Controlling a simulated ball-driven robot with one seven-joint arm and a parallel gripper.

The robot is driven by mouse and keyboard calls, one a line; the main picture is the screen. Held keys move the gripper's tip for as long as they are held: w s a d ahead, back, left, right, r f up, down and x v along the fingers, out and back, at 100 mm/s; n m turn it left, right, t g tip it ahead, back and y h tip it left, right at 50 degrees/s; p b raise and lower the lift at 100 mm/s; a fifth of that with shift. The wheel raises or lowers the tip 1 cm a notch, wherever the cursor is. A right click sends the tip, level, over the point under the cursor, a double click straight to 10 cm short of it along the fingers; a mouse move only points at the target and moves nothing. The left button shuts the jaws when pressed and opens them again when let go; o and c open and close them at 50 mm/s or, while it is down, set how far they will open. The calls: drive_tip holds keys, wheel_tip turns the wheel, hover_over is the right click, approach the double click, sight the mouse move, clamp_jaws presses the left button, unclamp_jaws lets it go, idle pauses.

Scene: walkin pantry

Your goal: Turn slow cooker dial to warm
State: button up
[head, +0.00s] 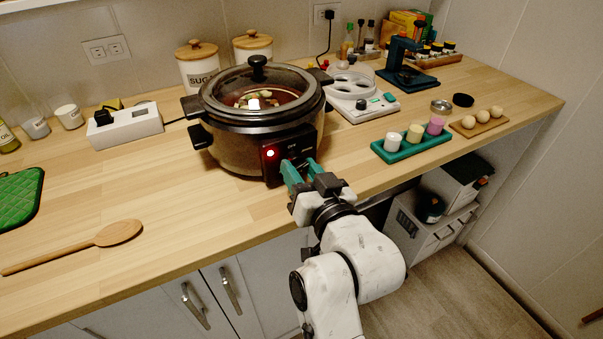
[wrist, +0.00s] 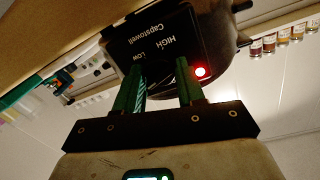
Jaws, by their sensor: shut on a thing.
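The slow cooker (head: 235,152) stands on the wooden counter with its glass lid on and food visible inside. Its dark control panel (head: 270,170) faces the front, with a lit red light that also shows in the wrist view, where the panel (wrist: 165,45) bears the words HIGH and LOW. My gripper (head: 300,172) reaches the panel from the front right, its green fingers shut on the dial.
A wooden spoon (head: 118,233) and a green potholder (head: 20,200) lie on the left. A white power strip (head: 125,127) stands behind. A green tray of small cups (head: 412,148) and a white appliance (head: 368,108) stand to the right. The counter front between spoon and cooker is clear.

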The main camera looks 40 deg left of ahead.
drive_tip(key=shift+f, duration=0.15)
drive_tip(key=o, duration=1)
drive_tip(key=shift+o, duration=0.2)
drive_tip(key=v, duration=1)
drive_tip(key=shift+s+d+b, duration=0.15)
drive_tip(key=shift+d+b, duration=0.15)
drive_tip(key=shift+d, duration=0.05)
